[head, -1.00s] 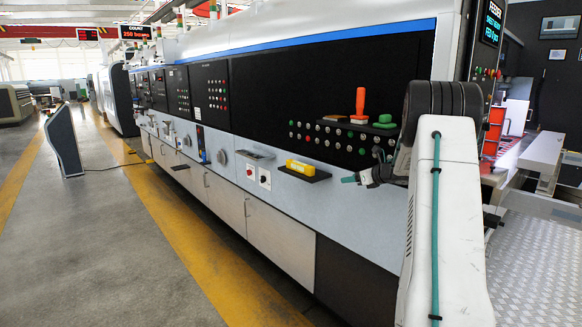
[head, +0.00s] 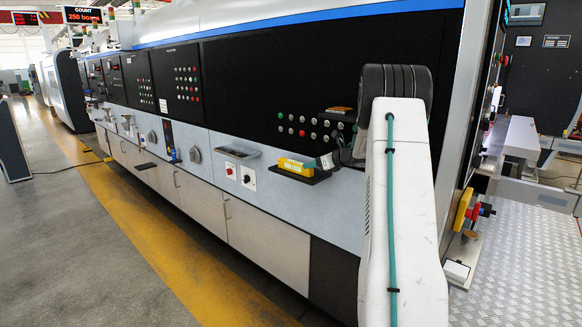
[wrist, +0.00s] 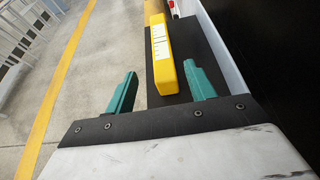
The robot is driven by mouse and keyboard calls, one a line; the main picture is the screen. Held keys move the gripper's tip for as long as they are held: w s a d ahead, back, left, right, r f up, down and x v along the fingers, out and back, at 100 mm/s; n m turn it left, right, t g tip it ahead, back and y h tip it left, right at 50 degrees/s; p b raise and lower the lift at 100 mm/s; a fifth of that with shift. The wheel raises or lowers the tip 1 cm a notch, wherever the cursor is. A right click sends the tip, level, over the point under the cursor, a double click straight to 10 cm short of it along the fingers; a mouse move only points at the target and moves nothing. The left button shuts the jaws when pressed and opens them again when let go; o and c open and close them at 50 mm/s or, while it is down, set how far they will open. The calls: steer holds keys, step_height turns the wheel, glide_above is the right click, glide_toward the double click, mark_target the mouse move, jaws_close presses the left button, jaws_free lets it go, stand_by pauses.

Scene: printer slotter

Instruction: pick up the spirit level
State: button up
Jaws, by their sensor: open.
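The spirit level (head: 296,167) is a yellow bar with a pale label. It lies on a small black shelf (head: 318,177) on the front of the grey machine. In the wrist view the spirit level (wrist: 159,55) points away from me, and its near end lies just beyond and between the fingertips. In the head view my arm hides most of the gripper, which is at the right end of the shelf.
The machine's panel (head: 315,130) with several buttons rises behind the shelf. A small grey tray (head: 240,152) and two switches (head: 240,175) are to the left. The floor (head: 100,240) in front is clear.

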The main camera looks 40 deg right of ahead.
mark_target(301, 164)
steer(key=x, duration=0.7)
steer(key=shift+w+d+f, duration=0.2)
steer(key=shift+w+d, duration=0.05)
steer(key=shift+w, duration=0.05)
jaws_close()
